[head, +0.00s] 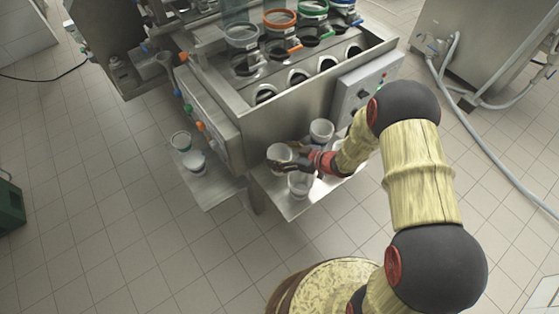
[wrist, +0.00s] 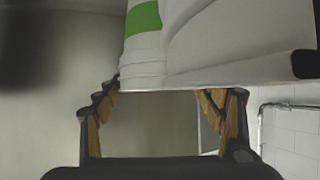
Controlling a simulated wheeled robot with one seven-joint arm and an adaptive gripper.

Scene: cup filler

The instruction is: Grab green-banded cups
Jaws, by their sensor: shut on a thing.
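My gripper (head: 293,162) is shut on a white cup (head: 279,152) at the front shelf of the filling machine. In the wrist view, a white surface with a green band (wrist: 143,18) fills the top, close above my fingers (wrist: 160,92). A second white cup (head: 321,129) stands behind, against the machine. A clear-looking cup (head: 300,184) stands just in front of my gripper. On the left shelf are a cup with a dark greenish rim (head: 181,140) and a white cup (head: 194,161). I cannot tell band colours on the cups in the head view.
The steel machine (head: 285,125) stands behind the front shelf (head: 290,208), with orange, green and blue rings on top. The left shelf (head: 208,187) juts out beside it.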

